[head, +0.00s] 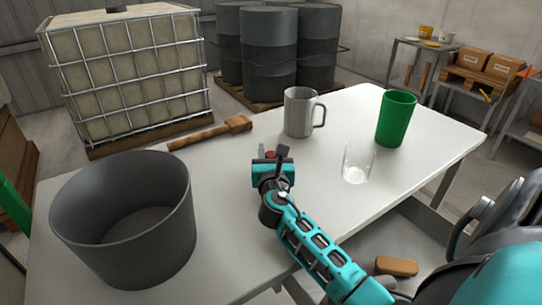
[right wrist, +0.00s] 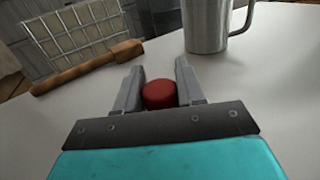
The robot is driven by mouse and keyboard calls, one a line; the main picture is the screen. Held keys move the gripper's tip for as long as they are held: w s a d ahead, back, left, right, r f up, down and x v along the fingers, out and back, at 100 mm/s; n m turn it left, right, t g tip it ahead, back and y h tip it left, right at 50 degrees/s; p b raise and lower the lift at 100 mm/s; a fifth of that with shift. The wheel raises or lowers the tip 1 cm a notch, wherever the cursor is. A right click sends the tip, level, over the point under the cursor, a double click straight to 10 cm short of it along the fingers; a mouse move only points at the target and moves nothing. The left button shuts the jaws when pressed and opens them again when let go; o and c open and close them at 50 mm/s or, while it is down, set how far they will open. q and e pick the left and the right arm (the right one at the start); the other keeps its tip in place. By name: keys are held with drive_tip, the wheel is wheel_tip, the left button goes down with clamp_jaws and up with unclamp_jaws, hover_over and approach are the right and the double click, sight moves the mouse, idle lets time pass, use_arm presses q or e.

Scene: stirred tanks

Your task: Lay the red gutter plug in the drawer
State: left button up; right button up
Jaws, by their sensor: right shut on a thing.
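My right gripper (head: 271,157) is over the middle of the white table, and its teal arm comes in from the lower right. It is shut on the red gutter plug (right wrist: 159,94), which sits between the two grey fingers in the right wrist view. In the head view only a small red part of the plug (head: 270,155) shows between the fingers. I cannot tell whether the plug touches the table. No drawer can be made out in either view. My left gripper is not in view.
A large grey tub (head: 125,217) stands on the table (head: 225,185) at left. A wooden mallet (head: 210,132), a metal mug (head: 300,112), a clear glass (head: 357,164) and a green cup (head: 396,118) stand or lie around the gripper. The front middle of the table is clear.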

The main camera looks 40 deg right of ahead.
drive_tip(key=shift+r, duration=0.1)
drive_tip(key=o, duration=0.6)
drive_tip(key=shift+f, duration=0.2)
drive_tip(key=o, duration=0.4)
drive_tip(key=shift+o, duration=0.2)
drive_tip(key=shift+r, duration=0.15)
